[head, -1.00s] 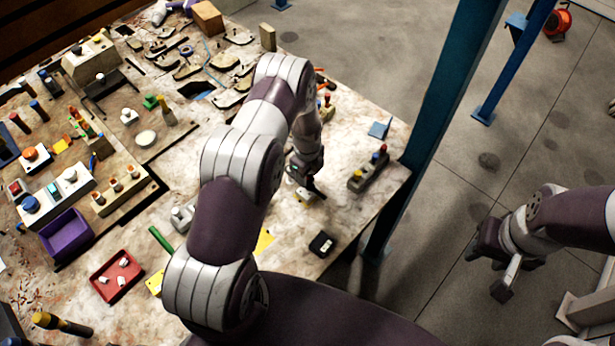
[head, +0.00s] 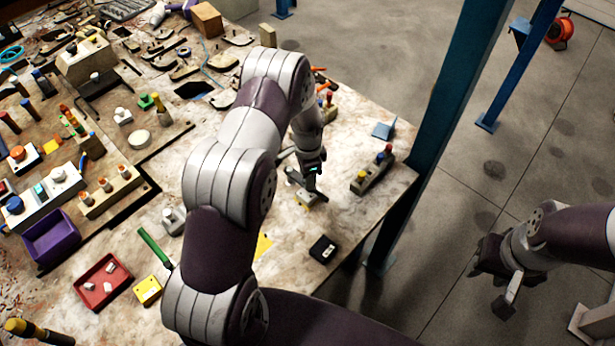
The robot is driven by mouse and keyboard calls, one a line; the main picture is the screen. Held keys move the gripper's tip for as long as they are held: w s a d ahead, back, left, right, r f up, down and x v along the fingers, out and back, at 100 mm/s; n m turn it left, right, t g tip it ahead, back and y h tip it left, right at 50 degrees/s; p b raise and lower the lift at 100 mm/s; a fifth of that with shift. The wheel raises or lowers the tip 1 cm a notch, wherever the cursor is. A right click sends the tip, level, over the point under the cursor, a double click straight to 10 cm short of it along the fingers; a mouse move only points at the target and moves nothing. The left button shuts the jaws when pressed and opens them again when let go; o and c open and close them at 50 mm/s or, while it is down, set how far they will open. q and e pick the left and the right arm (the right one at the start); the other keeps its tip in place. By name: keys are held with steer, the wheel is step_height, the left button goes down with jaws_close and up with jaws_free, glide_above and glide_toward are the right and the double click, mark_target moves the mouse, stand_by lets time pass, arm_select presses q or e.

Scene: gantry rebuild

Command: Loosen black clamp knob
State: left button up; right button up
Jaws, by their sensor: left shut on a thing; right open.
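My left gripper (head: 310,186) points down at the right part of the workbench. It is shut on a small dark part that looks like the black clamp knob, mostly hidden by the fingers. A small pale and yellow block (head: 305,199) sits on the bench directly under the fingers. Whether the block belongs to the clamp is too small to tell. My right gripper (head: 490,278) is open and empty, off the bench over the concrete floor at the right.
A grey block with coloured knobs (head: 373,173) stands right of my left gripper, near the bench edge. A black square box (head: 323,249) lies in front. A red tray (head: 103,283) and purple bin (head: 50,240) are at left. A blue post (head: 440,110) stands beyond the edge.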

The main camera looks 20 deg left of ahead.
arm_select(q)
steer(key=n+b, duration=0.1)
steer(key=n, duration=0.3)
steer(key=shift+s+d+f+n+b, duration=0.1)
steer(key=shift+f+n+b, duration=0.05)
steer(key=shift+n+b, duration=0.2)
steer(key=n+b, duration=0.1)
steer(key=n, duration=0.2)
steer(key=shift+n, duration=0.25)
steer(key=n+b, duration=0.1)
steer(key=n, duration=0.3)
steer(key=shift+d+n, duration=0.15)
steer(key=shift+n, duration=0.15)
steer(key=n+b, duration=0.1)
steer(key=n, duration=0.3)
steer(key=shift+n, duration=0.3)
steer(key=n, duration=0.4)
steer(key=shift+d+b, duration=0.1)
steer(key=shift+b, duration=0.3)
steer(key=n, duration=0.5)
steer(key=n+b, duration=0.1)
steer(key=n, duration=0.3)
steer(key=shift+n, duration=2.5)
